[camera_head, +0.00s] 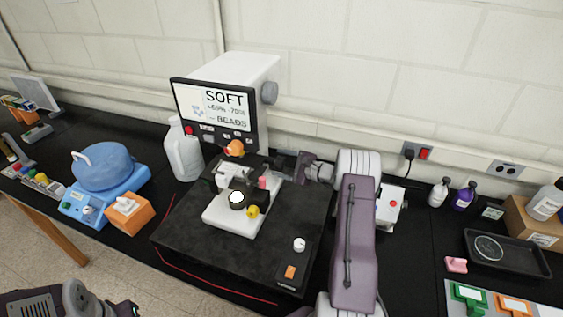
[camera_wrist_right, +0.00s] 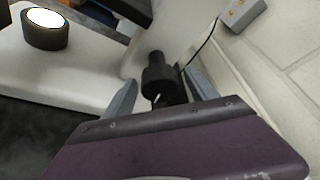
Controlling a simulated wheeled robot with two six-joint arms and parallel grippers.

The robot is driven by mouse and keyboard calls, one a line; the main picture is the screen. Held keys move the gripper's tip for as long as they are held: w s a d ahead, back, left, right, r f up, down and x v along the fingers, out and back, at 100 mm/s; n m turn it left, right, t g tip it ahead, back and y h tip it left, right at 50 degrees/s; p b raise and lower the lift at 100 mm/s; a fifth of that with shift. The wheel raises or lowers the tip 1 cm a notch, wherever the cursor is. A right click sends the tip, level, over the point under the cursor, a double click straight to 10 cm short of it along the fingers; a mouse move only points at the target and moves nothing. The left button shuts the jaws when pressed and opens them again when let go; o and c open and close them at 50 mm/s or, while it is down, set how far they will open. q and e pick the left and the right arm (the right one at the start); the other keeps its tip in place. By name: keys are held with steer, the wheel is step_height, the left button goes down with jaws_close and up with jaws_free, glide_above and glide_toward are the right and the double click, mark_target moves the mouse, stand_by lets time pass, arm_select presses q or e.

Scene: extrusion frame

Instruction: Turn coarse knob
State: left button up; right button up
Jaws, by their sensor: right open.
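The microscope (camera_head: 222,217) is white, with a screen reading SOFT above it, and stands on a dark square mat. A black stepped knob (camera_wrist_right: 158,72) sticks out from the white body in the right wrist view; it looks like the coarse knob. My right gripper (camera_head: 284,167) is open at the right side of the microscope. In the right wrist view its grey fingers (camera_wrist_right: 160,92) stand on either side of the knob, with gaps visible. The knob's base is partly hidden behind the fingers and the purple hand. My left gripper's fingers do not show.
A white bottle (camera_head: 183,152) stands left of the screen. A blue round device (camera_head: 103,170) and an orange box (camera_head: 128,212) are farther left. A white knob (camera_head: 299,244) sits at the mat's front right. A black tray (camera_head: 507,255) lies at the far right.

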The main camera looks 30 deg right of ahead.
steer(key=c, duration=1.3)
steer(key=shift+f+m+b, duration=0.15)
steer(key=shift+m+b, duration=0.25)
steer(key=shift+b, duration=0.05)
steer(key=shift+c, duration=0.2)
steer(key=shift+m+g+y, duration=0.5)
steer(key=shift+m+g, duration=0.2)
steer(key=shift+m, duration=0.2)
steer(key=o, duration=1.3)
steer(key=shift+o, duration=0.2)
steer(key=shift+s, duration=0.1)
